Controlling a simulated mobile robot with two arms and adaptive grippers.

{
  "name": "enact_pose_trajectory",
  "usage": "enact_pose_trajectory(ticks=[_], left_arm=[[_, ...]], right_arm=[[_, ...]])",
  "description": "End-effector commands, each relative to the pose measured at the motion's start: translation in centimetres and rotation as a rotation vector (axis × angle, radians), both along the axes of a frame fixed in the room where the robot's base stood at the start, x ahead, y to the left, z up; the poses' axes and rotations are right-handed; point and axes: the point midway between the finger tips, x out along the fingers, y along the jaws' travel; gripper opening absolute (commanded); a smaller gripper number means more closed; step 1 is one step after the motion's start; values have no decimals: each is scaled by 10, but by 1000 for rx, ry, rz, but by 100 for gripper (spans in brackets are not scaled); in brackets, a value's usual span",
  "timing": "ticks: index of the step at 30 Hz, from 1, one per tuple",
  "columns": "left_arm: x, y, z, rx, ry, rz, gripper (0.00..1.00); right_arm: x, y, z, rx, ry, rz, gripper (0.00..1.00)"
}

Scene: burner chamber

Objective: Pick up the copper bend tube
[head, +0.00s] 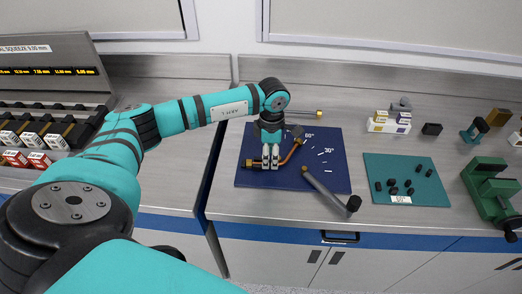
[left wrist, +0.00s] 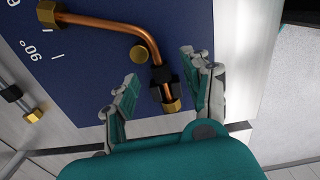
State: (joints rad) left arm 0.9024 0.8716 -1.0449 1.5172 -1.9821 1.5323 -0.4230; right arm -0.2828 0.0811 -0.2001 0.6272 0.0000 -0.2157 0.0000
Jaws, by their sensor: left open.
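The copper bend tube (head: 290,155) lies on the blue angle-marked board (head: 335,170), with brass ends and a bend near its middle. My left gripper (head: 266,163) is over its left end, pointing down. In the left wrist view the tube (left wrist: 105,24) runs from upper left and bends down between the open fingers (left wrist: 160,66). A black collar (left wrist: 164,90) and brass end fitting (left wrist: 172,105) sit between the fingers, with gaps visible on both sides. The gripper hides part of the tube in the head view. My right gripper is not in view.
A grey lever (head: 325,188) with a black knob reaches over the board's front edge. A green mat (head: 435,170) with small black parts lies to the right. A green vise (head: 490,190) stands at far right. A rack (head: 55,75) with boxes is at left.

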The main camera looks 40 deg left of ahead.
Motion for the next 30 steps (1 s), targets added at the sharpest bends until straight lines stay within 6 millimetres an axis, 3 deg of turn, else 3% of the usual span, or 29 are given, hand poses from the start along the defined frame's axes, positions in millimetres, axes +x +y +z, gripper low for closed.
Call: enact_pose_trajectory(ticks=[2, 6, 15, 26, 30], left_arm=[[-2, 1, -9, 0, 7, 2, 49], [0, 0, -27, -2, 3, 0, 49], [0, 1, -33, -1, 1, 0, 48], [0, 1, -32, -1, 1, 0, 1], [0, 1, -32, -1, 1, 0, 0]], right_arm=[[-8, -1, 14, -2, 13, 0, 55], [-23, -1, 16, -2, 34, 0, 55], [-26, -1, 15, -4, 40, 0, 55], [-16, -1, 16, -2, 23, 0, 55], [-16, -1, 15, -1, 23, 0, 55]])
